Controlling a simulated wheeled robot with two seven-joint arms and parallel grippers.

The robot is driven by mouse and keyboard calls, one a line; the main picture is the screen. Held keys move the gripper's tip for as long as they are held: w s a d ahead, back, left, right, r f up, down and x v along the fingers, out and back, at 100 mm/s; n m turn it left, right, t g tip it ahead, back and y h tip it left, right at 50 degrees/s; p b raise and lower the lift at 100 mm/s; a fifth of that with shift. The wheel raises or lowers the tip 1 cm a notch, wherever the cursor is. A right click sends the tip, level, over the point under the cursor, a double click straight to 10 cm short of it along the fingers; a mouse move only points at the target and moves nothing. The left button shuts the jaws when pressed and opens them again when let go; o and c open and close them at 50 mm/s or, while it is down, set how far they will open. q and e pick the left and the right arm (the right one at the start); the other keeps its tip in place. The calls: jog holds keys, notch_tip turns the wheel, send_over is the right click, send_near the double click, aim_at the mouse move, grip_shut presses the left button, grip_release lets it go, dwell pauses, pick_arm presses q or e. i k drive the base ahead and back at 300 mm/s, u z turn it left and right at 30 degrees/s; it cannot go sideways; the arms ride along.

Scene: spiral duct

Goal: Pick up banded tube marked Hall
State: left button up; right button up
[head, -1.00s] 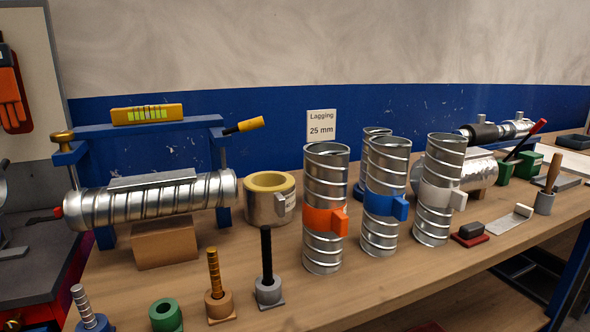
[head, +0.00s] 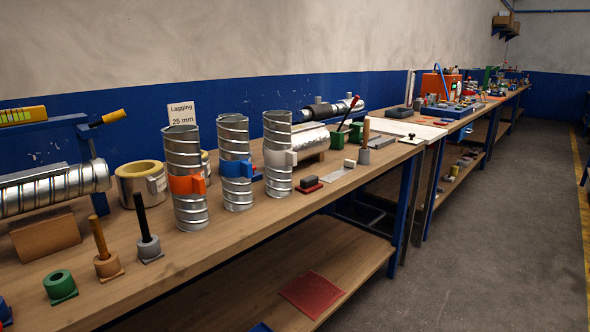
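Three upright spiral metal tubes stand in a row on the wooden bench. The first has an orange band (head: 186,185), the middle one a blue band (head: 236,169), and the right one a white band (head: 278,157). Each band has a small tab on its right side. No name such as Hall is readable on any band from here. Neither of my grippers is in view.
A sign reading "Lagging 25 mm" (head: 181,114) stands behind the tubes. A yellow-lined ring (head: 140,187) is to their left, several pegs and holders in front. A red-based block (head: 309,184) lies to their right. Open floor (head: 490,230) runs along the bench's right.

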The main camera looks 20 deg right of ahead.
aim_at(279, 157)
jog(key=u, duration=0.25)
jog(key=k, duration=0.4)
jog(key=z, duration=1.4)
jog(key=i, duration=0.75)
jog(key=u, duration=0.5)
jog(key=i, duration=0.7)
jog(key=u, duration=0.7)
